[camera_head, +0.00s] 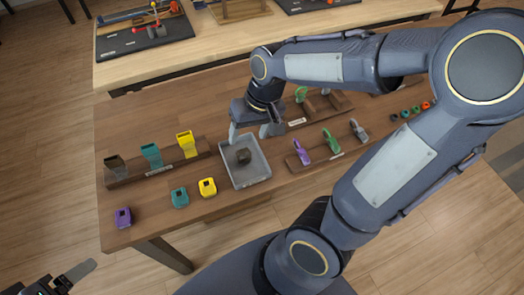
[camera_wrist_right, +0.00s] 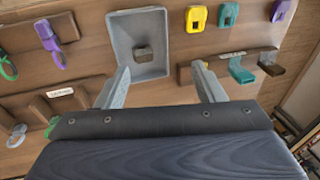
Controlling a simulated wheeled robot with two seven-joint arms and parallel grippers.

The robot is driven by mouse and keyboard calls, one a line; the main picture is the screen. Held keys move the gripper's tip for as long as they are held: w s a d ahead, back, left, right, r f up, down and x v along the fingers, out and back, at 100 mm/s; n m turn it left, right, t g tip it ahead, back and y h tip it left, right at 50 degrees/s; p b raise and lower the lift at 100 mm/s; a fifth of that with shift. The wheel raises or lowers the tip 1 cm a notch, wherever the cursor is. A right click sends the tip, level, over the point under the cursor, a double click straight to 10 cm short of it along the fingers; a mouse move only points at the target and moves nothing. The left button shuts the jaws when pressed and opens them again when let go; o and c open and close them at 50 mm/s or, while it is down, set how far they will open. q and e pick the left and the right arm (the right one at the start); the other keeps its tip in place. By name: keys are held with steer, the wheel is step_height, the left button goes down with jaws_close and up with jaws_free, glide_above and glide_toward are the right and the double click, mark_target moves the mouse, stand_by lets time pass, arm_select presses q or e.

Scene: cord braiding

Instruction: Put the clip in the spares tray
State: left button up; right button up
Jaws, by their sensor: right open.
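The spares tray is a grey, shallow, open tray (camera_head: 262,178) near the front edge of the table; it also shows in the right wrist view (camera_wrist_right: 122,28). A dark brown-grey clip (camera_head: 243,156) lies inside it on the tray floor, and the right wrist view shows this clip (camera_wrist_right: 143,53) too. My right gripper (camera_head: 252,131) is open and empty at the tray's far side, its two fingers (camera_wrist_right: 160,78) apart, with the clip clear of them. My left gripper (camera_head: 66,283) is at the bottom left corner, partly cut off, away from the table.
A rack (camera_head: 160,170) left of the tray holds dark, teal and yellow clips. Loose purple (camera_head: 123,217), teal (camera_head: 180,197) and yellow (camera_head: 208,187) clips lie in front. A rack with purple, green and grey clips (camera_head: 331,141) stands right of the tray. My right arm hides part of the table.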

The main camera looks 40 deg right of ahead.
steer(key=s+a+r+t, duration=0.1)
steer(key=s+r+t, duration=0.1)
steer(key=s, duration=0.3)
steer(key=s+a+r+n+t+y, duration=0.1)
steer(key=s+a+r, duration=0.1)
steer(key=s, duration=0.4)
steer(key=shift+s+a+r+t, duration=0.15)
steer(key=shift+r+t, duration=0.1)
steer(key=shift+t, duration=0.15)
stand_by(0.4)
